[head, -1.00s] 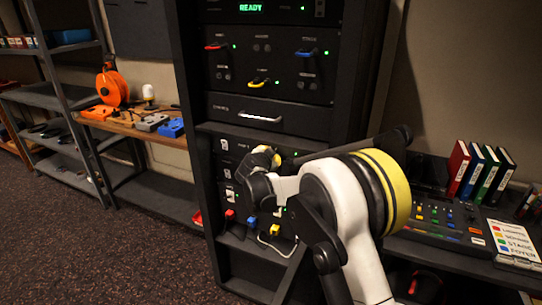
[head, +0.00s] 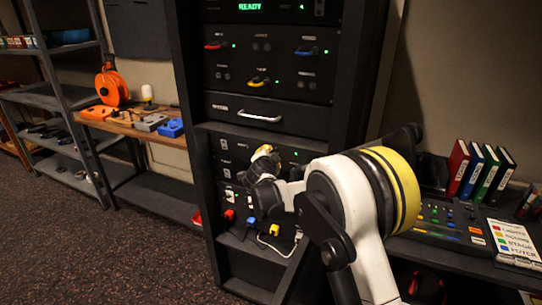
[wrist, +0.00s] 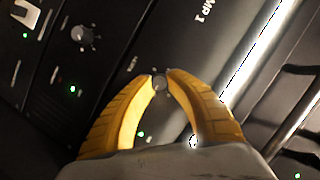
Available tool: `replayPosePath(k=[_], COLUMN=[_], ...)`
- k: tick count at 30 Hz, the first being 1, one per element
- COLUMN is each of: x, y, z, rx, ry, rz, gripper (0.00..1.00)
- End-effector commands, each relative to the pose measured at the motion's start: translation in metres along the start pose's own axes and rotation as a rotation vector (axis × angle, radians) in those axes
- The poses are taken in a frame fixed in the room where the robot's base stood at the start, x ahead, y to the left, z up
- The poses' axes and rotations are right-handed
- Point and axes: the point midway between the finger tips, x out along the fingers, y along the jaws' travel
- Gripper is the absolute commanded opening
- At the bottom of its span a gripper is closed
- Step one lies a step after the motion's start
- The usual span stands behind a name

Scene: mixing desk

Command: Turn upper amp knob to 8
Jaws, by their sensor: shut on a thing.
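The upper amp panel, marked AMP 1 (wrist: 203,14), shows tilted in the wrist view. My gripper (wrist: 161,78) is shut on a small dark round knob (wrist: 160,84) on that panel, with one yellow finger on each side. The knob's pointer and scale are too small or covered to read. In the head view my gripper (head: 263,152) is at the amp panels in the rack, and my wrist hides the knob. A second knob (wrist: 82,35) with a pale scale around it is on the neighbouring panel, apart from my fingers.
A drawer with a pale handle (head: 259,117) is just above the amps. Below are red, blue and yellow plugs (head: 251,222) with a white cable. A mixing desk (head: 445,222) stands right. Green lights (wrist: 73,89) dot the panels.

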Motion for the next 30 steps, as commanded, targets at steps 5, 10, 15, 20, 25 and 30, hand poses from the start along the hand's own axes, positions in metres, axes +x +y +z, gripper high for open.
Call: replayPosePath(k=[5,10,15,20,25,30], x=[0.0,0.0,-0.004,-0.028,-0.068,-0.1], y=[-0.001,-0.001,-0.001,-0.001,-0.001,-0.001], z=[0.0,0.0,0.0,0.0,0.0,0.001], rx=[-0.001,-0.001,-0.001,-0.002,-0.002,-0.002], ry=[0.0,0.0,0.0,0.0,-0.002,-0.002], rz=[-0.002,-0.001,-0.001,-0.001,-0.002,-0.002], gripper=[0.44,0.44,0.44,0.44,0.44,0.44])
